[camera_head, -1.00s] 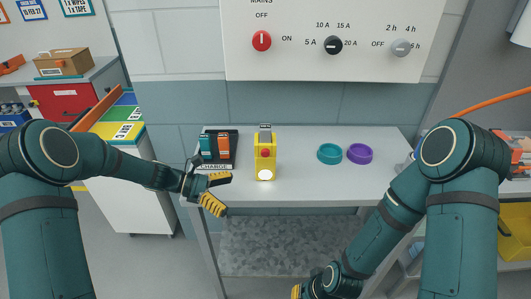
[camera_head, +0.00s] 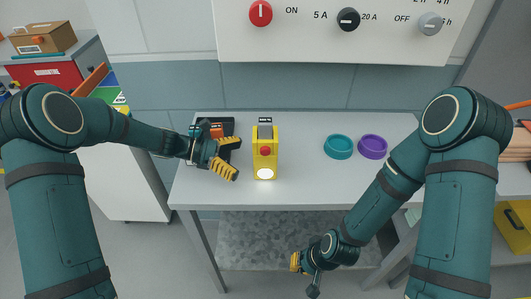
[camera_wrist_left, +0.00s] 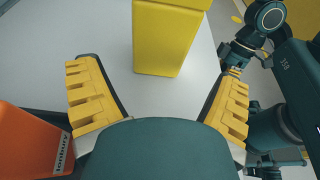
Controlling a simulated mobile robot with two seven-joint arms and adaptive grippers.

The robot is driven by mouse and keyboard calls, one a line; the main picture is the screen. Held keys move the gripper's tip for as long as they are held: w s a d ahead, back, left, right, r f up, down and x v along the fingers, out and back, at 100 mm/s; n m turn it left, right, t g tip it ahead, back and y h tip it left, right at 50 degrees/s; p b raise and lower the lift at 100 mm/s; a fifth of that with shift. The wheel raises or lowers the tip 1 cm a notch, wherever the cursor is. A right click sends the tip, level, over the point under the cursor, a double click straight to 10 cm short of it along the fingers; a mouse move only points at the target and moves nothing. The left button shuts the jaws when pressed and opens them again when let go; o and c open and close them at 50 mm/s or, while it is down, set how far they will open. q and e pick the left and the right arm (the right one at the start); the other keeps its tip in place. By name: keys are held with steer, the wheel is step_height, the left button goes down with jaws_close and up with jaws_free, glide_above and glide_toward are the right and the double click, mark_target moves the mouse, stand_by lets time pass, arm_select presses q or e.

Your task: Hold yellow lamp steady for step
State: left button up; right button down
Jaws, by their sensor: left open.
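The yellow lamp (camera_head: 265,162) stands upright on the grey bench, with a red knob on its front and a bright white round light below it. My left gripper (camera_head: 236,159) is open and empty just left of the lamp, its yellow-padded fingers pointing towards it. In the left wrist view, the lower part of the lamp (camera_wrist_left: 168,40) shows ahead, between and beyond the open fingers (camera_wrist_left: 155,80), apart from them. My right gripper (camera_head: 302,270) hangs low in front of the bench; its fingers are too poorly seen to judge.
A dark charger rack (camera_head: 228,123) with an orange pack (camera_head: 216,130) stands behind my left gripper. A teal ring (camera_head: 338,147) and a purple ring (camera_head: 372,147) lie right of the lamp. Bare bench (camera_head: 305,180) lies between. A switch panel (camera_head: 300,40) is on the wall.

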mark_target(261, 163)
arm_select(q)
steer(key=b+x, duration=0.1)
steer(key=x, duration=0.3)
steer(key=shift+d+f, duration=0.15)
steer(key=shift+d, duration=0.2)
steer(key=shift+x, duration=1.1)
steer(key=c, duration=0.6)
